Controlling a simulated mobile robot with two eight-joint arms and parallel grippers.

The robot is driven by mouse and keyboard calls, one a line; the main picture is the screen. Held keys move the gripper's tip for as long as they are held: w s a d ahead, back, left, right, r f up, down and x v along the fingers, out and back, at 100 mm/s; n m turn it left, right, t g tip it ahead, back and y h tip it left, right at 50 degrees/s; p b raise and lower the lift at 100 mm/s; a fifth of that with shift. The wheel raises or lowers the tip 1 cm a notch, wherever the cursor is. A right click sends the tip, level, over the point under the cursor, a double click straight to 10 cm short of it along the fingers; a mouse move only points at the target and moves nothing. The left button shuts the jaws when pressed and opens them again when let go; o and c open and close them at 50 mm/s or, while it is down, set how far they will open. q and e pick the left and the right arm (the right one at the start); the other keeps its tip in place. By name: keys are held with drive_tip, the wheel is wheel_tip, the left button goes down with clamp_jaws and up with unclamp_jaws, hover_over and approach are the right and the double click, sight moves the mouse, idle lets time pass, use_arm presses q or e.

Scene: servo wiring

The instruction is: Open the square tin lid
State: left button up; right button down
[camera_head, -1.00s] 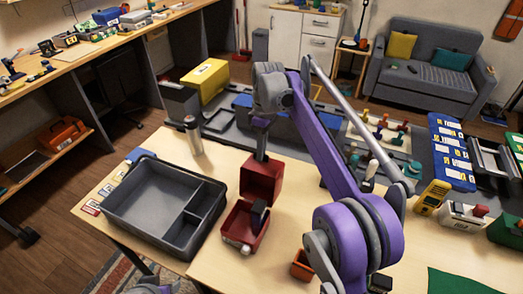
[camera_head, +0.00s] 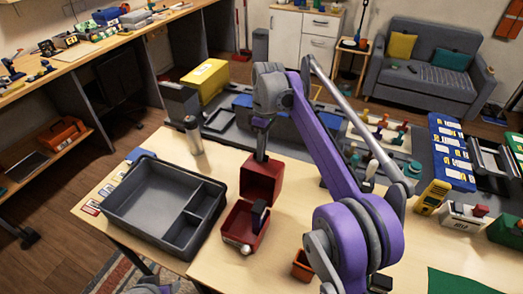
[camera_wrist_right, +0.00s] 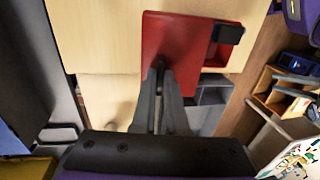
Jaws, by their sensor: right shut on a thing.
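The square red tin stands on the wooden table, with its body (camera_head: 230,222) open at the top. Its red lid (camera_head: 262,183) stands raised at the far side of the body. Inside the body are a dark block (camera_head: 260,211) and a small silvery thing near the front. My right gripper (camera_head: 261,155) reaches down to the lid's upper edge and is shut on it. In the right wrist view the fingertips (camera_wrist_right: 160,68) meet the edge of the red lid (camera_wrist_right: 175,38), and the dark block shows beside it.
A grey divided tray (camera_head: 140,205) stands left of the tin, with a metal cylinder (camera_head: 193,135) behind it. A small orange box (camera_head: 302,266) is to the right, near my arm. Bare table lies between the tin and that box.

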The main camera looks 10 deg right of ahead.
sight(257, 165)
idle(0.4)
drive_tip(key=shift+s+a+r+t+h, duration=0.35)
drive_tip(key=shift+s+a+t, duration=0.15)
drive_tip(key=shift+s, duration=0.2)
drive_tip(key=shift+s+a+r+t+h, duration=0.35)
drive_tip(key=shift+s+a+t, duration=0.15)
drive_tip(key=shift+s, duration=0.2)
drive_tip(key=c, duration=0.9)
unclamp_jaws()
drive_tip(key=shift+c, duration=0.2)
wheel_tip(257, 165, up, 11)
drive_tip(key=p, duration=0.1)
drive_tip(key=shift+s, duration=0.15)
drive_tip(key=shift+a+f, duration=0.1)
